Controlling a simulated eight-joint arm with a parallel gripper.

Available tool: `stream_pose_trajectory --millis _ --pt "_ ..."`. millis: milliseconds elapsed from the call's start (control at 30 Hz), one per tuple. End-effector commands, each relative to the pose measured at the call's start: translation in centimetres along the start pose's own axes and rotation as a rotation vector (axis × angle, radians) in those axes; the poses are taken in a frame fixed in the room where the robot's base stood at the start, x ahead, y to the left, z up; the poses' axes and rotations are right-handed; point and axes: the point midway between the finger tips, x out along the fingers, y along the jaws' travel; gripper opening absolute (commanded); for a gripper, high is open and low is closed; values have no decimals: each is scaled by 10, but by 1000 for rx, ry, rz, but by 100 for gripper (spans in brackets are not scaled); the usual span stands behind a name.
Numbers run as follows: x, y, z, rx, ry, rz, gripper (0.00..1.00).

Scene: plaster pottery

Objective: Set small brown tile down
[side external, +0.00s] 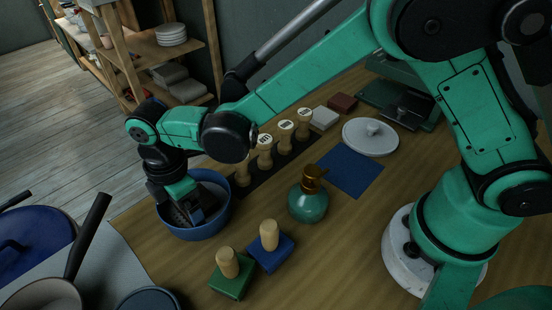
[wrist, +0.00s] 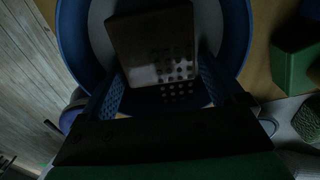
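The small brown tile (wrist: 150,35) is a dark brown slab with rows of small dots near one end. It shows in the wrist view between the two fingers of my gripper (wrist: 163,70), whose tips lie against its sides. The tile is inside the blue bowl (wrist: 240,25), over the paler bowl floor; I cannot tell whether it touches the floor. In the side view my gripper (side external: 190,212) reaches down into the blue bowl (side external: 203,234) at the left edge of the table, and the tile is hard to make out there.
Green (side external: 230,281) and blue (side external: 270,252) blocks with wooden knobs stand in front of the bowl. Pans (side external: 45,295) are at lower left.

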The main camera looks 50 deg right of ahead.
Motion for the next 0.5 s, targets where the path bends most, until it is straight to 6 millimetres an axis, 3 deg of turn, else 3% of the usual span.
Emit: stream_pose_trajectory --millis 267,500 --pt "-7 0 0 0 0 0 89" --pt "-54 0 0 0 0 0 89"
